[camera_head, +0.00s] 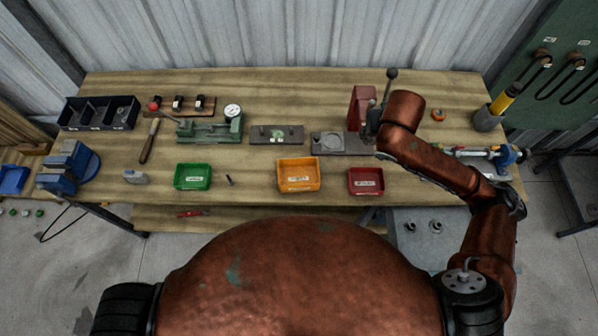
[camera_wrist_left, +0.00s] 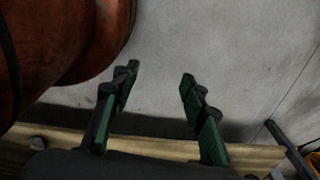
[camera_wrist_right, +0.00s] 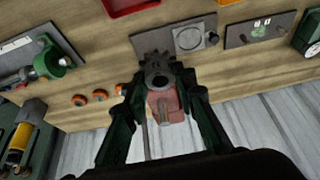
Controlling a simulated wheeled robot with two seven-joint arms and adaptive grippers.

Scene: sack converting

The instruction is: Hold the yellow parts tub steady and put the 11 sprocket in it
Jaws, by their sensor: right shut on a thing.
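The yellow parts tub (camera_head: 298,187) stands near the front edge of the workbench, upright, between the green and red tubs, with neither gripper at it. My right gripper (camera_wrist_right: 161,80) is over the back right of the bench by the red press. In the head view my right arm hides that gripper's fingertips. My left gripper (camera_wrist_left: 160,82) is open and empty over the floor by a wooden edge, outside the head view.
The red press (camera_head: 361,104) with an upright lever stands close by my right gripper. A green tub (camera_head: 193,186) and a red tub (camera_head: 366,190) flank the yellow one. Flat grey fixtures (camera_head: 277,140) lie behind it. Several orange rings (camera_wrist_right: 78,100) lie beside the press.

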